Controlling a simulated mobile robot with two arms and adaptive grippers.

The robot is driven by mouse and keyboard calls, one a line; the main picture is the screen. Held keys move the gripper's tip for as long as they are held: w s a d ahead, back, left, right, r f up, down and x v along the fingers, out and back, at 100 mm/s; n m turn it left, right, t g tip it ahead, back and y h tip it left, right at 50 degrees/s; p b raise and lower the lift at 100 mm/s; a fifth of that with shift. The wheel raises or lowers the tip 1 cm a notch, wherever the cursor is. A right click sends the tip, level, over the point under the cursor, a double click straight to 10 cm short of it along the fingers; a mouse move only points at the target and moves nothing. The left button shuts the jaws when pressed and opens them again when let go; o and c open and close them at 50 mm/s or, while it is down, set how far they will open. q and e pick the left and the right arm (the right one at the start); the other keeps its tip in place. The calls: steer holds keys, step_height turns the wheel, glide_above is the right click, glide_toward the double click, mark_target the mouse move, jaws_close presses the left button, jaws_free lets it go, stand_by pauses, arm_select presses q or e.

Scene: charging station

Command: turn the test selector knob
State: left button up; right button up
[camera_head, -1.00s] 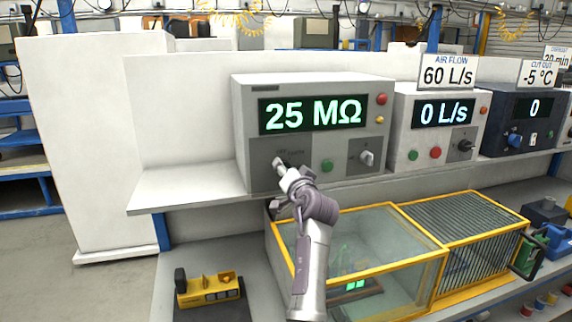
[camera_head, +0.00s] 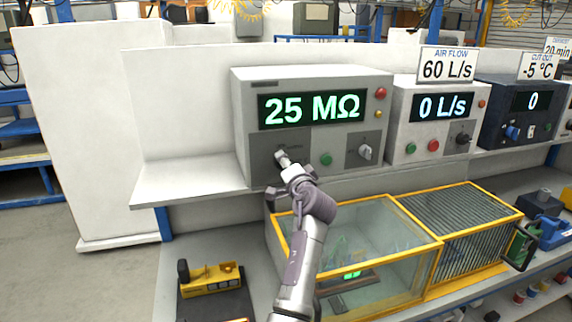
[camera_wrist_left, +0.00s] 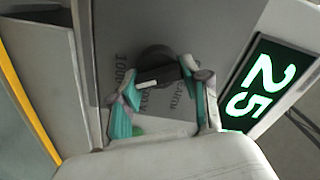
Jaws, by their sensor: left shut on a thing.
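The tester (camera_head: 245,120) is a grey box on the shelf, and its green display reads 25 MΩ. The test selector knob (camera_wrist_left: 157,66) is dark and round with a light pointer bar, in the left wrist view. Printed range marks, partly covered, surround it. My left gripper (camera_head: 283,158) is at the lower left of the tester's front and hides most of the knob in the head view. In the wrist view its teal-padded fingers (camera_wrist_left: 158,88) are on either side of the knob's bar, shut on it. My right gripper is not in view.
A second knob (camera_head: 365,152), a green button (camera_head: 326,159) and a red button (camera_head: 380,93) are on the same panel. An air flow box (camera_head: 400,130) stands to the right. A yellow-framed glass case (camera_head: 420,247) is below the shelf, close to my arm.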

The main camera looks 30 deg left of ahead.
arm_select(q)
steer(key=o, duration=1.1)
steer(key=shift+o, duration=0.2)
steer(key=v, duration=0.7)
steer(key=shift+d, duration=0.2)
steer(key=shift+s, duration=0.1)
